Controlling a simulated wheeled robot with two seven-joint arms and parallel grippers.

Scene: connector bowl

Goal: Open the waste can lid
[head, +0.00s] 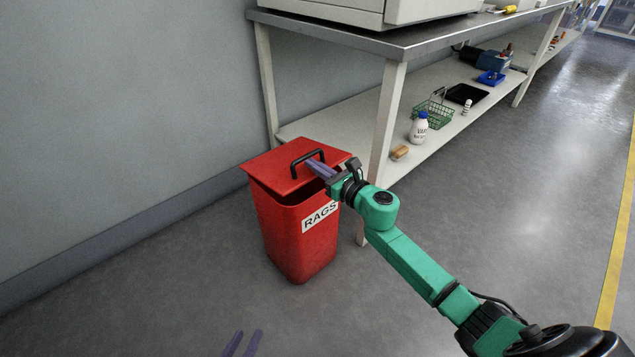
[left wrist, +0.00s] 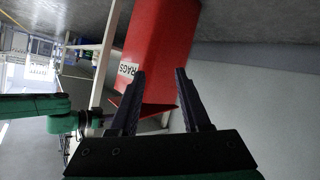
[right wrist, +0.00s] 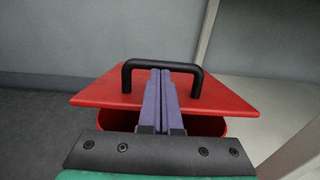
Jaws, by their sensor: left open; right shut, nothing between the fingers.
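The red waste can (head: 290,232) labelled RAGS stands on the floor beside the workbench. Its red lid (head: 272,175) has a black arched handle (head: 294,168). A dark gap shows between the lid's near edge and the can's rim, so the lid is tilted partly up. My right gripper (head: 309,163) is shut and empty, its fingertips at the handle's opening. The right wrist view shows the tips (right wrist: 160,72) just under the handle bar (right wrist: 190,67); contact is unclear. My left gripper (head: 243,343) is open and empty, low in front of the can, which shows beyond its fingers (left wrist: 160,72).
A workbench (head: 400,42) with a lower shelf (head: 335,127) stands right beside the can. A grey wall (head: 120,100) is behind. Floor is clear in front.

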